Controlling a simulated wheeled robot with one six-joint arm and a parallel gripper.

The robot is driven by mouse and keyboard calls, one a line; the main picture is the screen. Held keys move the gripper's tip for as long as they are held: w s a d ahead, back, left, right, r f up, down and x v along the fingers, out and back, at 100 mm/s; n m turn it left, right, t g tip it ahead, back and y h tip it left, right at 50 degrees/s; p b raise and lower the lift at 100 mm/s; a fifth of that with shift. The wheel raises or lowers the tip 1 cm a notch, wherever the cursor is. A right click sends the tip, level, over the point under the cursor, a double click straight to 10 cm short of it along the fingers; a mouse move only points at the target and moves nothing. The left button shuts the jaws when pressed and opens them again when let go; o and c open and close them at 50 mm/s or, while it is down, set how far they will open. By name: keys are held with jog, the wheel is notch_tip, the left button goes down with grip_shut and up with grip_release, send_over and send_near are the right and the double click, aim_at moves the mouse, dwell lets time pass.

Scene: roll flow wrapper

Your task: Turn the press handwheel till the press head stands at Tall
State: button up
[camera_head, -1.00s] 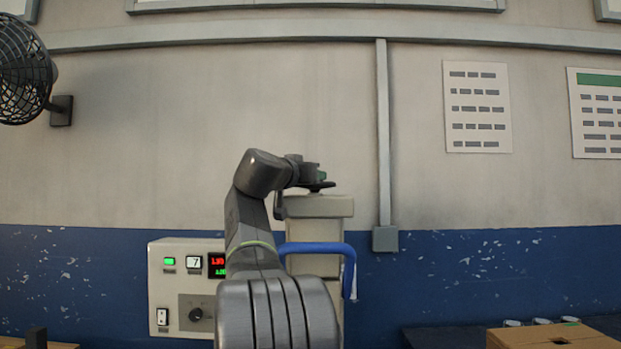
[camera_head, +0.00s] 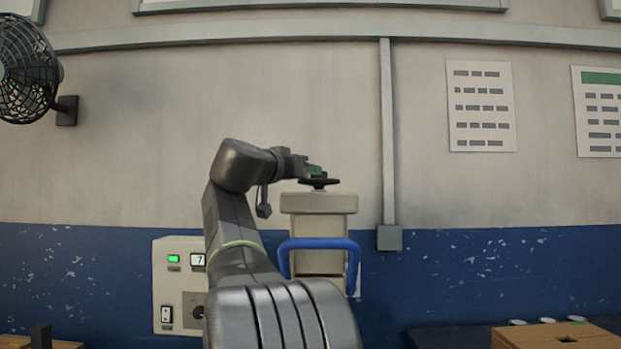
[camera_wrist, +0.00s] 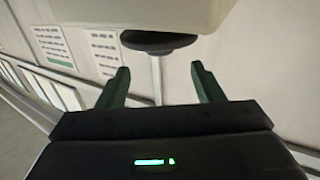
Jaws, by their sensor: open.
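The press handwheel (camera_head: 319,184) is a dark, flat wheel on top of the beige press column (camera_head: 318,203). In the wrist view the handwheel (camera_wrist: 158,42) shows as a dark disc beyond the fingertips, against the beige press body (camera_wrist: 140,14). My gripper (camera_head: 315,170) is by the top of the wheel in the head view. In the wrist view my gripper (camera_wrist: 159,68) has its two green fingers wide apart, with nothing between them and a gap to the wheel. I cannot see the press head or a Tall mark.
A blue curved bar (camera_head: 320,244) crosses the press front. A beige control box (camera_head: 172,262) stands left of it, partly behind my arm. A cardboard box (camera_head: 540,338) is at the lower right. A fan (camera_head: 25,75) hangs at the upper left. Free room lies right of the press.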

jog(key=v, duration=0.7)
jog(key=shift+w, duration=0.15)
jog(key=p+x, duration=0.1)
jog(key=x, duration=1.2)
jog(key=shift+w+d+p, duration=0.25)
jog(key=shift+w+p, duration=0.1)
jog(key=shift+p, duration=0.05)
jog(key=shift+s, duration=0.1)
